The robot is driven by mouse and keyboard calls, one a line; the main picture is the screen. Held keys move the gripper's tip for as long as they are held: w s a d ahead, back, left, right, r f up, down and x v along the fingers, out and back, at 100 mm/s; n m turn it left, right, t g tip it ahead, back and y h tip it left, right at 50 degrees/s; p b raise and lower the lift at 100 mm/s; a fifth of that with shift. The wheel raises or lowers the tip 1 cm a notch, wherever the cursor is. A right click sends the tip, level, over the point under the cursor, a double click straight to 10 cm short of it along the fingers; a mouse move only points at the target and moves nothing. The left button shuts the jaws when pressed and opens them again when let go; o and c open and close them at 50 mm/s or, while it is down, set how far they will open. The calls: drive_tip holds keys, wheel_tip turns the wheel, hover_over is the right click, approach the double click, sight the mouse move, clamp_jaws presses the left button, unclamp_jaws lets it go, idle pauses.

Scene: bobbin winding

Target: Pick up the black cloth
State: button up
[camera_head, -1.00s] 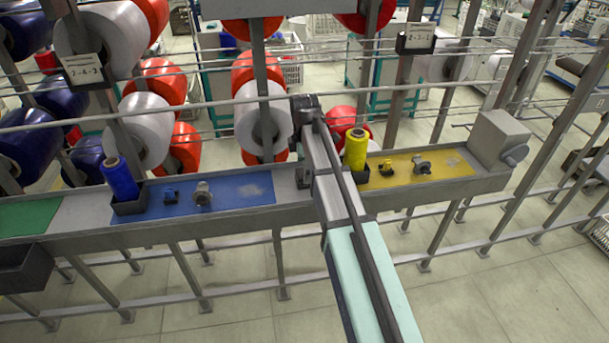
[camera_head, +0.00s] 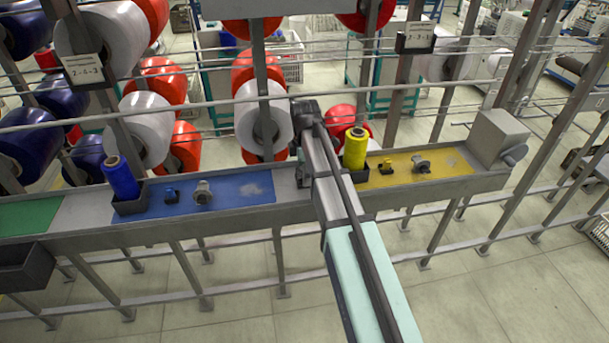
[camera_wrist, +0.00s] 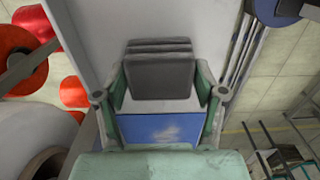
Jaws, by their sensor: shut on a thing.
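The black cloth (camera_wrist: 160,77) is a dark grey-black folded stack in the wrist view. It sits between the two green fingers of my gripper (camera_wrist: 161,88), which are shut on its sides. The blue mat (camera_wrist: 158,128) with a pale smudge shows just below the cloth in that view. Whether the cloth touches the surface under it cannot be told. In the head view my arm hides the gripper and the cloth.
In the head view, the long grey rail shelf (camera_head: 290,185) carries a blue mat (camera_head: 232,191), a yellow mat (camera_head: 443,165), a blue bobbin (camera_head: 121,178) and a yellow bobbin (camera_head: 356,149). Metal bars (camera_head: 200,106) and large spools (camera_head: 264,122) stand behind it.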

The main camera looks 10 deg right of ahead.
drive_tip(key=shift+r+b, duration=1.4)
drive_tip(key=shift+r, duration=3.6)
